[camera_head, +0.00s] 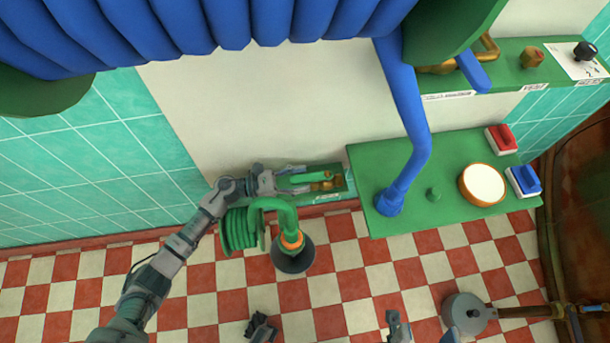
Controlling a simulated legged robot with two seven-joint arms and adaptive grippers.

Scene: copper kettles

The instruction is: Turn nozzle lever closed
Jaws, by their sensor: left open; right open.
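A green lever-like bar (298,178) with a brass fitting (326,183) sits in a shallow green wall box, lying roughly sideways. My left gripper (275,181) is at the left end of this box, open, its fingers close to the bar's left end. I cannot tell whether they touch it. My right gripper (425,329) is at the bottom edge, open and partly cut off, far from the lever.
A coiled green hose (239,231) hangs below my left gripper. A green panel (400,222) to the right carries a blue pipe (412,110), a round gauge (483,184) and red (501,139) and blue (523,181) switches. A grey round object (468,314) with a copper pipe stands lower right.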

